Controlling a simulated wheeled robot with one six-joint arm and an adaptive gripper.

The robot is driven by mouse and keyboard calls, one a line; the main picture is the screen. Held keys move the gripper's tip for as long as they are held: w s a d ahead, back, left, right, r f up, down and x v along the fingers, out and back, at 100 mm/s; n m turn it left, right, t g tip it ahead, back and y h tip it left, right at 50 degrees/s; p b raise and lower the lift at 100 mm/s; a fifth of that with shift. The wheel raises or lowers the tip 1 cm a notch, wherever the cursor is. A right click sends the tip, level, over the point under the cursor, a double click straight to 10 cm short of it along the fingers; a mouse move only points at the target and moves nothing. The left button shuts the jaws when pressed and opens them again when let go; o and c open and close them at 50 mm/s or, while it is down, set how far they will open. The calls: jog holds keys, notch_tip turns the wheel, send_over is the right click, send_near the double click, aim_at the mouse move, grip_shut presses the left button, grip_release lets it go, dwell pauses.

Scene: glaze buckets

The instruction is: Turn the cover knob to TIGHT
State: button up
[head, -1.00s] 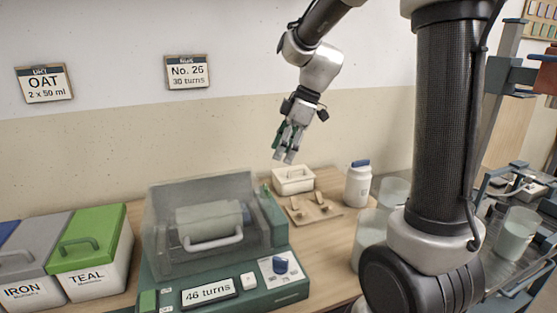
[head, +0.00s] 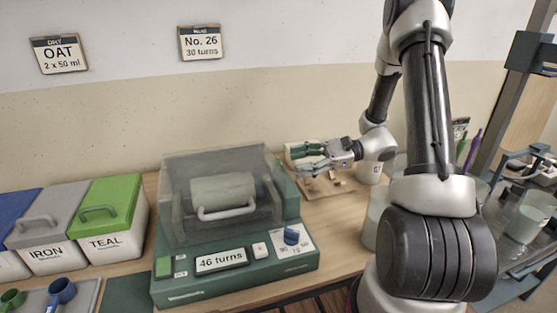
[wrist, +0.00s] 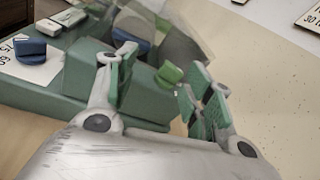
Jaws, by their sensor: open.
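The green mill (head: 235,275) stands on the bench, with a clear cover (head: 180,212) over a pale drum (head: 222,187). A small green knob (wrist: 170,73) shows near the mill's housing in the wrist view, between my fingers in the picture; I cannot tell whether they touch it. No TIGHT mark is readable. A blue dial knob (head: 291,236) sits on the front panel and also shows in the wrist view (wrist: 30,48). My gripper (head: 302,160) is open and empty, beyond the mill's right end, pointing left. It also shows in the wrist view (wrist: 157,70).
The display (head: 221,260) reads 46 turns. Lidded IRON (head: 50,258) and TEAL (head: 112,242) buckets stand left of the mill. A wooden board (head: 325,188) lies behind, below my gripper. Clear jars (head: 380,215) stand to the right. Wall cards read OAT and No. 26.

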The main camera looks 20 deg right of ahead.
aim_at(278, 160)
jog(key=w+a+m+t, duration=0.1)
jog(key=a, duration=0.1)
jog(key=w+a+m, duration=0.1)
jog(key=a+m, duration=0.1)
jog(key=w+a+m+t+y, duration=0.1)
jog(key=shift+w+a+f+m+t, duration=0.2)
jog(key=shift+a+m+t, duration=0.1)
jog(key=shift+a+m, duration=0.1)
jog(key=shift+c, duration=0.2)
